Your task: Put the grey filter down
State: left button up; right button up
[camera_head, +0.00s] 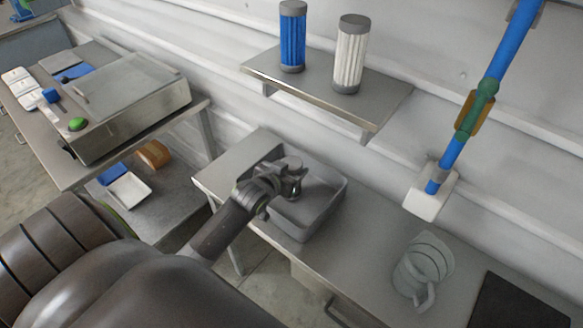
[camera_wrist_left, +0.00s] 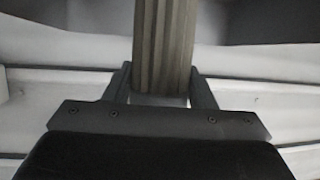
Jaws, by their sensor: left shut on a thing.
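The grey filter (camera_wrist_left: 165,42) is a pleated brownish-grey cylinder between the two fingers of my left gripper (camera_wrist_left: 160,90) in the left wrist view. In the head view my left gripper (camera_head: 286,183) is over the grey tub (camera_head: 318,218) on the bench. It is shut on the filter, which is mostly hidden there by the gripper. I cannot tell whether the filter touches the tub's floor. My right gripper is not in view.
A wall shelf (camera_head: 345,103) holds a blue filter (camera_head: 292,40) and a white filter (camera_head: 350,55). A clear jug (camera_head: 422,270) stands on the bench to the right, near a dark mat (camera_head: 515,305). A blue pipe (camera_head: 505,52) runs down the wall. A lidded machine (camera_head: 125,100) is at left.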

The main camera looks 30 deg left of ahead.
pick_arm(q)
jog(key=o, duration=0.7)
jog(key=shift+f, duration=0.15)
jog(key=shift+c, duration=0.2)
jog(key=o, duration=0.4)
jog(key=shift+o, duration=0.2)
jog(key=shift+r, duration=0.25)
jog(key=shift+s, duration=0.25)
jog(key=b+v, duration=0.1)
jog(key=v, duration=1)
jog(key=shift+s, duration=0.25)
jog(key=shift+r, duration=0.1)
